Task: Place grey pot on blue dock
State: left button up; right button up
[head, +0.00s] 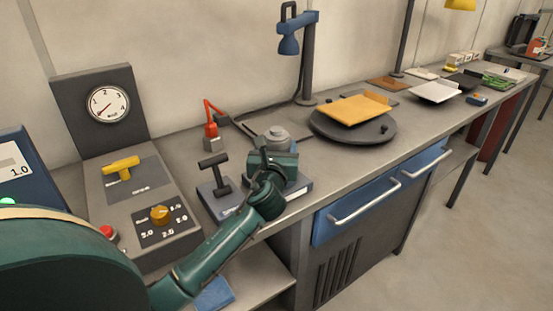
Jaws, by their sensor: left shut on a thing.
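The grey pot (276,139), round with a small knob on top, shows just behind my left gripper (272,160). My green left arm reaches in from the lower left, and the gripper is shut on the pot. The gripper hides the pot's lower part. A low slab with a blue edge (298,189), which looks like the blue dock, lies at the bench's front edge under the gripper. Most of its top is hidden, so I cannot tell whether the pot touches it. My right gripper is not in view.
A black T-handle on a grey base (217,187) stands close left of the gripper. A red lever device (211,131) is behind. A gauge panel (108,105) is at left. A dark round plate with a yellow tray (353,109) and a blue lamp (289,45) are at right.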

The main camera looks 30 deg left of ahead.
pick_arm(q)
notch_tip(320, 180, down, 2)
jog(key=shift+f, duration=0.15)
jog(key=o, duration=1.2)
jog(key=shift+f, duration=0.15)
jog(key=v, duration=1.1)
jog(key=shift+s+d, duration=0.2)
jog(key=shift+s, duration=0.25)
